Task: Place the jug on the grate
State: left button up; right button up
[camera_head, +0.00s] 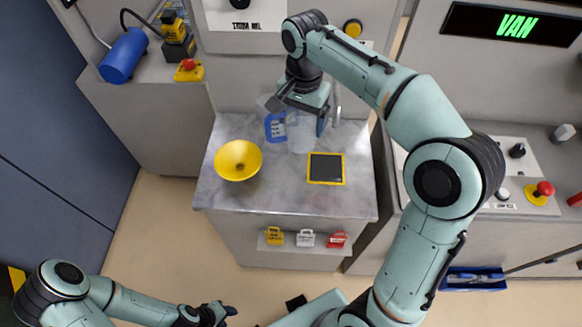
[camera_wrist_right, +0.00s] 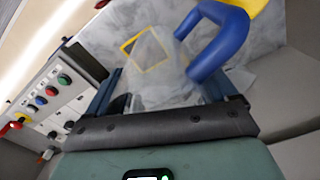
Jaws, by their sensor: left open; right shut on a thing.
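The clear jug (camera_head: 300,136) with a blue handle (camera_head: 270,128) is over the marble counter, just behind and left of the grate. My right gripper (camera_head: 308,112) comes from behind and is shut on the jug. In the right wrist view the see-through jug (camera_wrist_right: 168,78) sits between the fingers, with its blue handle (camera_wrist_right: 214,38) at the right. The grate (camera_head: 326,168) is a dark square with a yellow border. It shows through or past the jug in the wrist view (camera_wrist_right: 147,48). I cannot tell the jug's height above the counter. My left gripper (camera_head: 217,313) is open and empty, low at the front.
A yellow bowl-like funnel (camera_head: 238,160) stands on the counter left of the grate. A thin tap (camera_head: 337,104) rises behind the jug. A control panel with a red button (camera_head: 544,188) is at the right.

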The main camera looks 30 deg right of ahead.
pick_arm(q)
jog(key=shift+s+f+b, duration=1.25)
jog(key=shift+s+f, duration=0.3)
jog(key=shift+f, duration=0.3)
pick_arm(e)
jog(key=shift+s+f, duration=0.2)
jog(key=shift+f, duration=9.1)
pick_arm(q)
jog(key=shift+f, duration=0.1)
pick_arm(e)
jog(key=shift+f, duration=0.1)
jog(key=shift+f, duration=0.15)
pick_arm(q)
jog(key=shift+s, duration=0.1)
pick_arm(e)
jog(key=o, duration=0.9)
jog(key=shift+c, duration=0.2)
